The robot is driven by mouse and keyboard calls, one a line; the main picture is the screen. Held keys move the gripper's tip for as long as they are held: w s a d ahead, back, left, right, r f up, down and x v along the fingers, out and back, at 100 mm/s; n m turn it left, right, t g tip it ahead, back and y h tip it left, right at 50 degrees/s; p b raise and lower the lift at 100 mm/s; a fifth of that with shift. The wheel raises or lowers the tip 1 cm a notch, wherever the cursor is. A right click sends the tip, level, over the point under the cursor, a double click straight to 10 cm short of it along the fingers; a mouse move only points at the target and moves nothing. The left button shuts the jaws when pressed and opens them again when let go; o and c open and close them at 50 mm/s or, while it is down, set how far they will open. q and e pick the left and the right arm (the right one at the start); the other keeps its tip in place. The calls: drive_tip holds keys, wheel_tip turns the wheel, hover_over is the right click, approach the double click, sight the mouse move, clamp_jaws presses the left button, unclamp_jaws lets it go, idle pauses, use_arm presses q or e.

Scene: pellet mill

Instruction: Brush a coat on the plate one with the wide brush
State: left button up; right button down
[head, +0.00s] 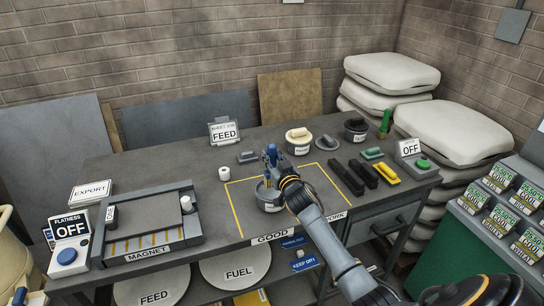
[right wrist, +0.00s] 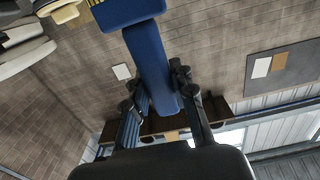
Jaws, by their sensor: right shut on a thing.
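My right gripper (head: 272,170) is shut on a blue handle (right wrist: 150,65), which I take to be the wide brush. The blue handle also shows upright in the head view (head: 271,152). The gripper is over a grey pot (head: 268,198) at the front of the table; the brush's bristle end is hidden. A flat grey-brown plate (head: 150,215) lies on the dark fixture labelled MAGNET (head: 190,236); I cannot read a number on the plate. My left gripper is not in view.
A yellow outline (head: 236,208) surrounds the pot. Right of it lie several black bars (head: 348,178) and a yellow one (head: 387,173). A white cylinder (head: 224,173), FEED sign (head: 224,132) and lidded pots (head: 299,140) stand behind. A FLATNESS box (head: 69,240) is left of the fixture.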

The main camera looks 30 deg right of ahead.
sight(273, 150)
drive_tip(key=shift+f+b, duration=3.35)
drive_tip(key=shift+f, duration=0.75)
drive_tip(key=shift+r, duration=0.1)
wheel_tip(273, 150, up, 12)
drive_tip(key=p, duration=1)
drive_tip(key=shift+f, duration=0.4)
